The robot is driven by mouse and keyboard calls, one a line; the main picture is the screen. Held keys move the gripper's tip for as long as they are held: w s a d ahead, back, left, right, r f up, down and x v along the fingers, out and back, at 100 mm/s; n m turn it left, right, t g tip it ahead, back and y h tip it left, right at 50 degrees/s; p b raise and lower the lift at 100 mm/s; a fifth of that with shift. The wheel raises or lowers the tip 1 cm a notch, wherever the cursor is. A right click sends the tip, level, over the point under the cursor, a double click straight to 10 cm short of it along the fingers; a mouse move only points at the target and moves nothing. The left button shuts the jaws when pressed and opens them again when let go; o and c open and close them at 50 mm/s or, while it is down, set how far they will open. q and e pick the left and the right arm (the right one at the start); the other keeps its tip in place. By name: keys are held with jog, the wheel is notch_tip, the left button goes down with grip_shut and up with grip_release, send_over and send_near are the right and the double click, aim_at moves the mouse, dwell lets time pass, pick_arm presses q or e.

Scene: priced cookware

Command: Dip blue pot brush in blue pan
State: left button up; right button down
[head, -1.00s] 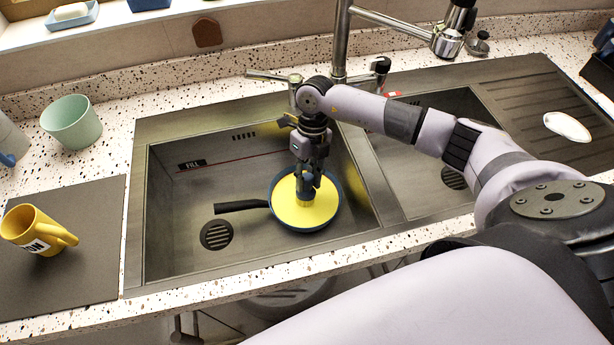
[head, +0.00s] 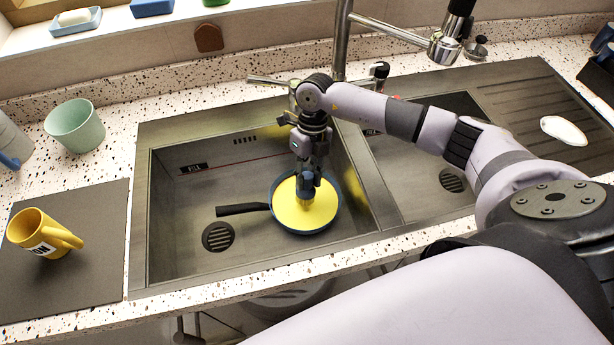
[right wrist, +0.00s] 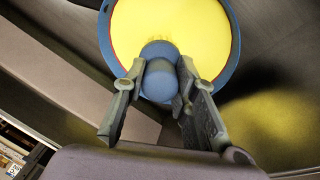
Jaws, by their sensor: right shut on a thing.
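The blue pan (head: 334,222) with a black handle sits in the left sink basin. Its inside is filled with a smooth yellow surface. My right gripper (head: 307,181) points down over the pan and is shut on the blue pot brush (right wrist: 160,75). The brush is upright, and its bristles are at the yellow surface; how deep they reach I cannot tell. In the right wrist view the gripper's two fingers (right wrist: 157,95) flank the brush's round blue handle, with the pan rim (right wrist: 105,35) behind. My left gripper is not in view.
The basin wall and rim (head: 140,240) surround the pan. A tap (head: 343,45) stands behind the sink. A yellow mug (head: 35,230) stands on a dark mat at left, near a green cup (head: 75,125). A white dish (head: 563,130) lies on the right drainer.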

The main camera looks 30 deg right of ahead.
jog(key=shift+r+p, duration=1.7)
jog(key=shift+r, duration=1.05)
notch_tip(320, 180, up, 8)
jog(key=p, duration=0.3)
notch_tip(320, 180, up, 11)
jog(key=n+t+h+b, duration=0.4)
jog(key=n+h, duration=0.1)
jog(key=n, duration=2.9)
send_over(305, 183)
jog(key=s+a, duration=0.3)
jog(key=shift+d, duration=0.1)
jog(key=shift+s, duration=0.1)
